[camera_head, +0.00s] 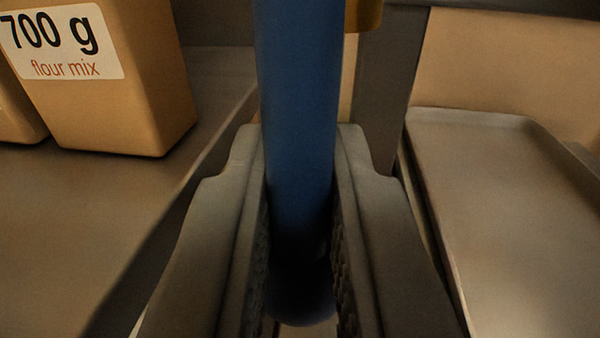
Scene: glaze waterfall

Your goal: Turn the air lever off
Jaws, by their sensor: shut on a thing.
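A blue bar-shaped lever (297,90) stands upright in the middle of the view and runs out of the top edge. I take it to be the air lever; no label on it shows. My gripper (302,190) is shut on the blue lever, with one grey ridged finger on its left side and one on its right. The lever's rounded lower end sits in shadow between the fingers. Its upper end and mount are out of view.
A tan container (110,110) labelled "700 g flour mix" stands on a grey surface (60,220) at left. A grey metal tray (500,190) lies at right. A dark post (385,90) rises just behind the lever, with a small yellow part (364,14) at the top.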

